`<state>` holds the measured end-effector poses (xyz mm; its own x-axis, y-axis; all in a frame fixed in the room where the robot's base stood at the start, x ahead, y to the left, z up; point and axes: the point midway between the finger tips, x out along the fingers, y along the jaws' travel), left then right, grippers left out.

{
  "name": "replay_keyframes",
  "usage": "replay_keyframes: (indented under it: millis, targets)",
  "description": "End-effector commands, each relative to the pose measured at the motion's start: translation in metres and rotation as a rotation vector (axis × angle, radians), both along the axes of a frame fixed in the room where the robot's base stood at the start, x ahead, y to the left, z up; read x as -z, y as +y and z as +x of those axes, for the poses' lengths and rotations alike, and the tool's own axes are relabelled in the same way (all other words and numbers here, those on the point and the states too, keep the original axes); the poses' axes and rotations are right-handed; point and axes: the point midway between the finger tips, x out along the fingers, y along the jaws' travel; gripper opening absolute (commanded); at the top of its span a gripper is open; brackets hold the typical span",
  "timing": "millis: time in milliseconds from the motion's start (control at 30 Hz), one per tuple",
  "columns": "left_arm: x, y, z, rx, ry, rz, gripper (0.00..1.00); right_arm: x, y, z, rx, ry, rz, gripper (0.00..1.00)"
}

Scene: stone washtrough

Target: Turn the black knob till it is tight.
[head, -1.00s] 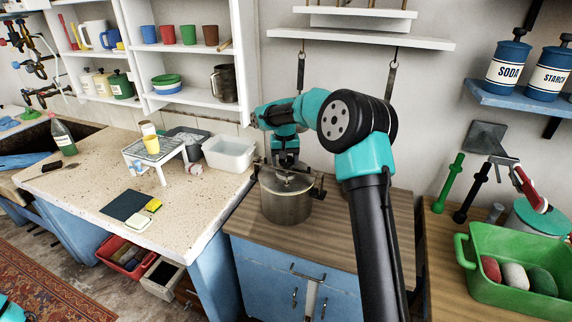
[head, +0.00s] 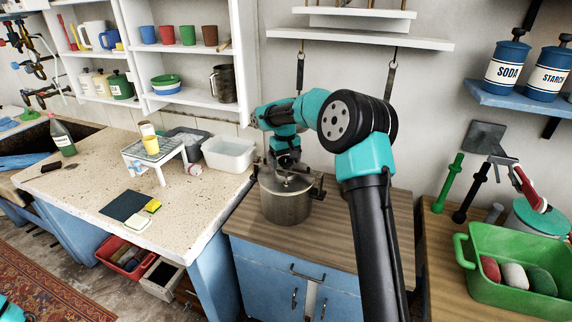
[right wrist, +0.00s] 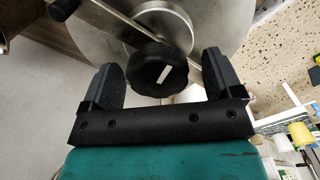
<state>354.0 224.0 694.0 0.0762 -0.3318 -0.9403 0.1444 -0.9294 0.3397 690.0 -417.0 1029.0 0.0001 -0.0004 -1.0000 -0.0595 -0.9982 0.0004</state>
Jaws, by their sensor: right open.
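The black knob (right wrist: 160,72) has a scalloped rim and a white mark on its face. In the right wrist view it sits at the middle of a bar across the round metal lid (right wrist: 207,17). My right gripper (right wrist: 166,78) is open, with one finger on each side of the knob and a gap showing on both sides. In the head view the metal pot (head: 286,205) stands on the wooden counter, and my right gripper (head: 288,168) is over its lid. There the knob is hidden behind the gripper. My left gripper is not in view.
A white tub (head: 228,154) and a small white stand (head: 157,158) are on the speckled worktop to the left.

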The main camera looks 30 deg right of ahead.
Motion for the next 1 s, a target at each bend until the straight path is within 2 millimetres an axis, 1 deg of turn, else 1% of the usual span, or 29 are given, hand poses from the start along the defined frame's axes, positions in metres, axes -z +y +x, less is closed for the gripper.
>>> replay_keyframes:
  millis: [1000]
  targets:
    - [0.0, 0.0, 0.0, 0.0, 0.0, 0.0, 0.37, 0.0, 0.0, 0.0, -0.949, 0.0, 0.0, 0.85]
